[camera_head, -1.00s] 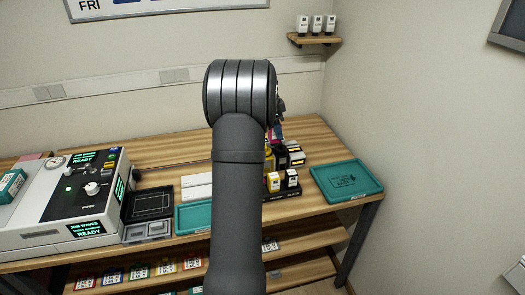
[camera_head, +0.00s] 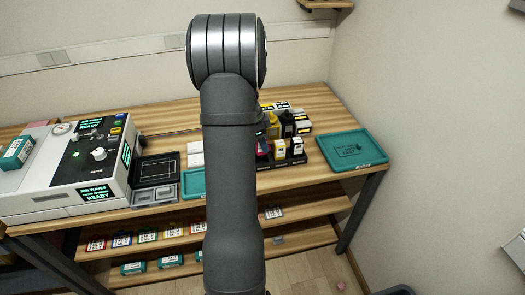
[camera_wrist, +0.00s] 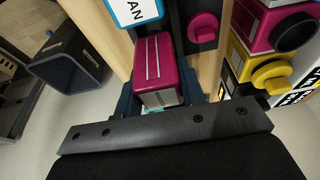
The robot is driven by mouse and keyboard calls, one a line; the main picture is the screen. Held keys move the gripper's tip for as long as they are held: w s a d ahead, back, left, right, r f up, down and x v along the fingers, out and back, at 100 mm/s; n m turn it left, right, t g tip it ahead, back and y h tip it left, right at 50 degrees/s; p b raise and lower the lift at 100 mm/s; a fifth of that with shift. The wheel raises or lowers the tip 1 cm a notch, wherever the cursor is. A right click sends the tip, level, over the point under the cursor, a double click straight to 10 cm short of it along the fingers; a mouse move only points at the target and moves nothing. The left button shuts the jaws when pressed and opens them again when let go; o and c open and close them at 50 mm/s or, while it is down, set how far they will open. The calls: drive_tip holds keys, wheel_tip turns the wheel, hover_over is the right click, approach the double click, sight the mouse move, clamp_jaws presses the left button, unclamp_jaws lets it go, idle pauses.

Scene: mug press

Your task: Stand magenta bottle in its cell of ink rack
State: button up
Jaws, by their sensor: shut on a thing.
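My gripper (camera_wrist: 160,95) is shut on the magenta bottle (camera_wrist: 155,58), a ribbed magenta block with a pale label, seen between the dark fingers in the wrist view. The dark ink rack (camera_head: 289,162) holds small bottles with yellow and white fronts. A blue-edged CYAN label (camera_wrist: 138,10) lies close beside the held bottle. My arm hides the gripper and much of the rack in the head view. I cannot tell whether the bottle's base touches the rack.
A magenta round cap (camera_wrist: 204,27) on a dark body is right of the held bottle. Magenta (camera_wrist: 275,22) and yellow (camera_wrist: 262,70) capped items stand further right. A black bottle (camera_head: 287,124) is behind the rack. A teal tray (camera_head: 352,151) lies right, the press (camera_head: 75,165) left.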

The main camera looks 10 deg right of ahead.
drive_tip(key=shift+f, duration=1.9)
drive_tip(key=shift+f, duration=0.15)
drive_tip(key=o, duration=1.1)
drive_tip(key=v, duration=1.2)
drive_tip(key=shift+d, duration=0.1)
